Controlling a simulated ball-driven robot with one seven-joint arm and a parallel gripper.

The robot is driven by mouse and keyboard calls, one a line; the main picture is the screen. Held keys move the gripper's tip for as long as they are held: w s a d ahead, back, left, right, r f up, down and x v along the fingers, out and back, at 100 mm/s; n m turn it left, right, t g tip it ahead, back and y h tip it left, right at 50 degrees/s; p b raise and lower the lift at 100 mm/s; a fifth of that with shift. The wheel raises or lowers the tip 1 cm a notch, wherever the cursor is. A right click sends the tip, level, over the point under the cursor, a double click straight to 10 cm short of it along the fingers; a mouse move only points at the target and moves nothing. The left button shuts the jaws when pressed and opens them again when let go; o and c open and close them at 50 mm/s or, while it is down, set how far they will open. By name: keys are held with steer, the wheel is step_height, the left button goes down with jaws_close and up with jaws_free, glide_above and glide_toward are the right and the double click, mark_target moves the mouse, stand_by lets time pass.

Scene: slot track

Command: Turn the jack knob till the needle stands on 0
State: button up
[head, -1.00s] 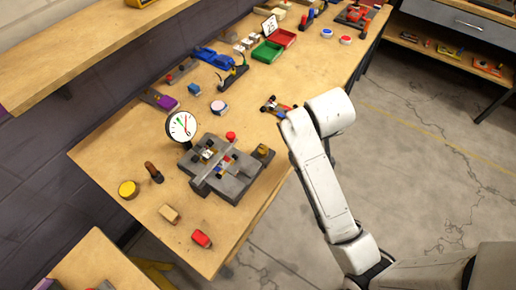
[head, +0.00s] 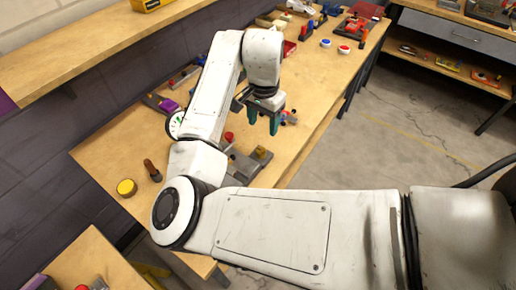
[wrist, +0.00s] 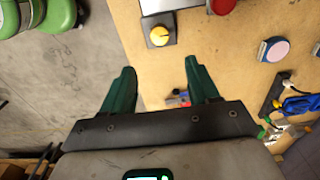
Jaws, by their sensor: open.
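The grey slotted fixture (head: 243,168) stands on the bench, largely hidden behind my arm in the head view. A brass-yellow knob (head: 261,153) sits at its right end; it looks like the jack knob. It also shows in the wrist view (wrist: 159,36), on a grey block ahead of my fingers. A red knob (head: 229,137) shows beside my arm. The white dial (head: 175,124) is mostly covered by my arm, so its needle cannot be read. My gripper (head: 265,122) has green fingers, open and empty, above the bench beyond the brass knob. It also shows in the wrist view (wrist: 160,85).
A yellow round piece (head: 127,188) and a brown-handled tool (head: 153,171) lie at the near left. Floor lies beyond the bench edge.

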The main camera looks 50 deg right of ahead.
mark_target(262, 149)
step_height(262, 149, down, 11)
steer(key=shift+a+r+p, duration=0.1)
steer(key=shift+a+p, duration=0.05)
steer(key=shift+p, duration=0.45)
steer(key=c, duration=1)
